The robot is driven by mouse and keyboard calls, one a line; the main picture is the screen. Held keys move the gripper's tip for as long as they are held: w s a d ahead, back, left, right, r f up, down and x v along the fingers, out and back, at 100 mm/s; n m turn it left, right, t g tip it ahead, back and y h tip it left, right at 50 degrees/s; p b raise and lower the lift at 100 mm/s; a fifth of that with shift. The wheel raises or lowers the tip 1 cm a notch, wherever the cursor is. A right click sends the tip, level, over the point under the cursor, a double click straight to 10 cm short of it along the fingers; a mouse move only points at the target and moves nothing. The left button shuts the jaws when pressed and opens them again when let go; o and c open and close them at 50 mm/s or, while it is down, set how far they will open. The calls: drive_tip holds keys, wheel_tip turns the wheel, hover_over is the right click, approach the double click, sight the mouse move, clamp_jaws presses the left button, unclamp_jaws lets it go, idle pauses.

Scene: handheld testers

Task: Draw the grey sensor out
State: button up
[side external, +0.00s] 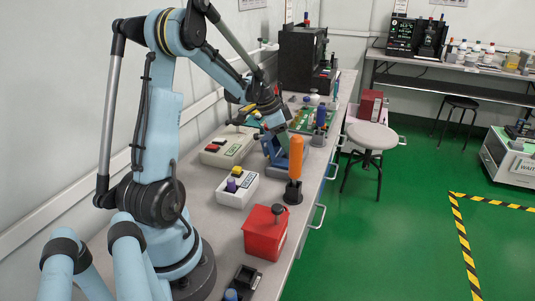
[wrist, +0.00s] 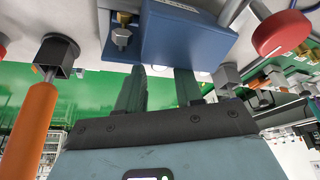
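My gripper (wrist: 160,78) is at a blue block-shaped tester (wrist: 185,35) in the wrist view. The blue tester also shows in the side view (side external: 276,154), partly under my gripper. The two dark fingers stand apart with a gap between them, and nothing held shows in it. Their tips reach the edge of the tester's base. A small grey metal knob (wrist: 122,37) sits beside the block, near a brass fitting. A red box (side external: 264,236) has a dark grey round-topped plug (side external: 277,209) standing in it. I cannot tell for sure which grey part is the sensor.
An orange-handled tool (side external: 296,157) stands upright in a black holder close to the gripper; it also shows in the wrist view (wrist: 30,130). White testers (side external: 238,188) sit on the bench nearby. A green board (side external: 305,121) and small bottles stand farther back. A stool stands beyond the bench edge.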

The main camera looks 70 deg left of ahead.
drive_tip(key=shift+x, duration=1)
clamp_jaws()
